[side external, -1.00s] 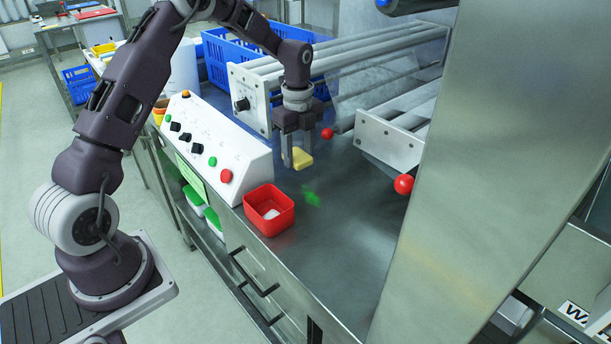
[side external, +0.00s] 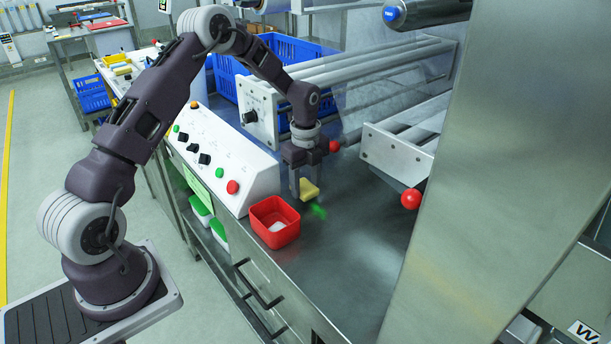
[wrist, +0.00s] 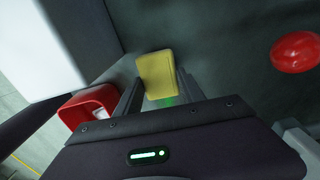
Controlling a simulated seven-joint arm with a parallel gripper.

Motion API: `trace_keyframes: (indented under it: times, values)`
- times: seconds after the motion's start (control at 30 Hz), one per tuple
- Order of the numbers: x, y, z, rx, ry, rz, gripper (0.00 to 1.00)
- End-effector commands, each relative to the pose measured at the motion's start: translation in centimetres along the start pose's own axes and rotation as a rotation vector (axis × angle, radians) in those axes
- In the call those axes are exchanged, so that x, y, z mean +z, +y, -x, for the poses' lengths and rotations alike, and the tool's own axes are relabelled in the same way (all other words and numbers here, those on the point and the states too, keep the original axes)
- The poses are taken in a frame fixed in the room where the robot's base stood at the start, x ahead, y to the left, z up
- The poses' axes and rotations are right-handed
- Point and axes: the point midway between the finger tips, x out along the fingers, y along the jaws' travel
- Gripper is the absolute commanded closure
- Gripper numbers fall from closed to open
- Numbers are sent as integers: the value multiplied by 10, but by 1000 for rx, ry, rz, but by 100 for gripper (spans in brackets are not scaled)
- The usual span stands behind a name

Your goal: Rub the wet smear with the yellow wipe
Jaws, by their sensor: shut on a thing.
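The yellow wipe (side external: 309,190) is a small yellow block-like pad. My gripper (side external: 304,186) is shut on it, fingers pointing down, close over the metal worktop. In the wrist view the wipe (wrist: 157,75) sits at the tips of my gripper (wrist: 155,88). The wet smear (side external: 318,211) is a bright green patch on the worktop, just in front of the wipe in the side view. A bit of the smear (wrist: 166,101) shows between the fingers in the wrist view; the rest is hidden there. I cannot tell whether the wipe touches the worktop.
A red open box (side external: 275,222) with something white inside stands left of the smear. A white control panel (side external: 222,160) lies behind it. Red ball knobs (side external: 411,199) and the roller frame (side external: 395,150) stand to the right. The worktop (side external: 345,265) in front is clear.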

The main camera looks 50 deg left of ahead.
Motion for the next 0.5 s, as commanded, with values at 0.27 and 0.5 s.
trace_keyframes:
  times: [0.27, 0.5]
  values:
    - [-11, 0, -23, 2, 0, -3, 92]
    - [-33, -2, -23, 0, 0, -3, 92]
